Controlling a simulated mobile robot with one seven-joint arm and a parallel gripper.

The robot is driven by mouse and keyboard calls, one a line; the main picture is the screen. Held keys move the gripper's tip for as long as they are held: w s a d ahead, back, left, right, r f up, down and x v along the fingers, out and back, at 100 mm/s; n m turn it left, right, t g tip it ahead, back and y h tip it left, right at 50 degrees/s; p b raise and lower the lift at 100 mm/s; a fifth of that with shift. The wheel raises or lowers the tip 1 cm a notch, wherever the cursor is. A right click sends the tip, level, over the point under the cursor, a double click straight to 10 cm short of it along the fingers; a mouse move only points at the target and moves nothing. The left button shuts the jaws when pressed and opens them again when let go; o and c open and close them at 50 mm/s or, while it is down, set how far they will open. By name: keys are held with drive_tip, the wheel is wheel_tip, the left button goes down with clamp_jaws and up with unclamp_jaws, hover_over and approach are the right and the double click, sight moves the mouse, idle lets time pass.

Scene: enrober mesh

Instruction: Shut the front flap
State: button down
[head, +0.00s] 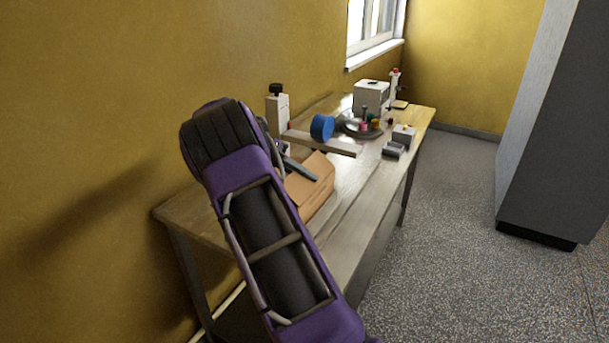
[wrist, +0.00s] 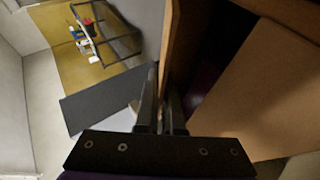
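A brown cardboard box (head: 318,205) stands on the workbench in the head view, partly hidden behind my arm. A tan flap (head: 309,168) shows raised at its top. In the wrist view the box's dark inside (wrist: 212,50) lies right of a brown upright panel (wrist: 179,45). A broad flap (wrist: 262,95) slants out at the right, and another brown panel (wrist: 290,14) shows at the top right. I cannot tell which is the front flap. My gripper (wrist: 161,72) has its fingers close together at the upright panel's lower edge. Contact with it is unclear.
The wooden workbench (head: 350,219) runs along the yellow wall. Beyond the box are a post with an arm (head: 325,143), a blue roll (head: 321,127), a white box (head: 371,96) and small items. A grey cabinet (head: 540,125) stands right; the floor between is clear.

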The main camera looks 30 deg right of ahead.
drive_tip(key=shift+w+f+g+h, duration=0.15)
drive_tip(key=shift+f+g+h, duration=0.05)
drive_tip(key=shift+g+h, duration=0.25)
drive_tip(key=shift+a, duration=0.1)
drive_tip(key=c, duration=1)
unclamp_jaws()
drive_tip(key=shift+c, duration=0.2)
drive_tip(key=v, duration=1.2)
drive_tip(key=shift+f, duration=0.15)
